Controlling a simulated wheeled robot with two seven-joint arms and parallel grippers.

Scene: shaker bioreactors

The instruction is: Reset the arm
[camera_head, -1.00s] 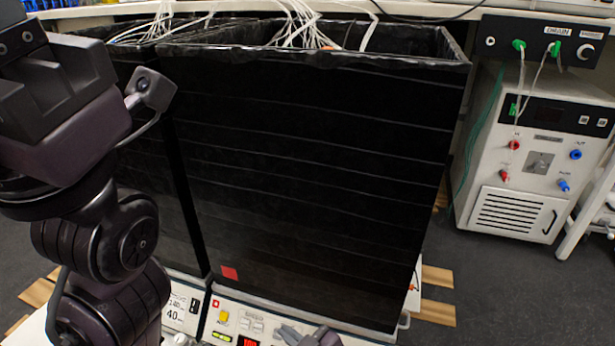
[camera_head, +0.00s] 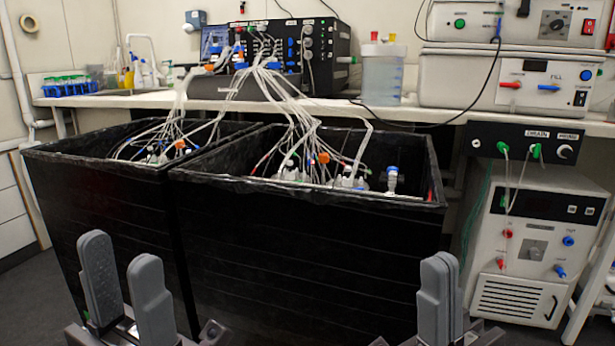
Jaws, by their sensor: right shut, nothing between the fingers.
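My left gripper (camera_head: 127,287) is at the lower left, in front of the left black bin-like bioreactor housing (camera_head: 100,215). Its two grey fingers stand upright with a clear gap and nothing between them. My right gripper (camera_head: 440,298) is at the lower right, in front of the right edge of the right black housing (camera_head: 310,245). Its grey fingers are together, and it holds nothing. Both grippers point upward and away from me. The arm links behind them are mostly out of the picture.
White tubes (camera_head: 290,115) run from the open housings up to a black control unit (camera_head: 290,45) on the back bench (camera_head: 150,98). A clear container (camera_head: 382,75) stands on the bench. A white chiller-like unit (camera_head: 535,250) stands at the right. Dark floor shows at the lower left.

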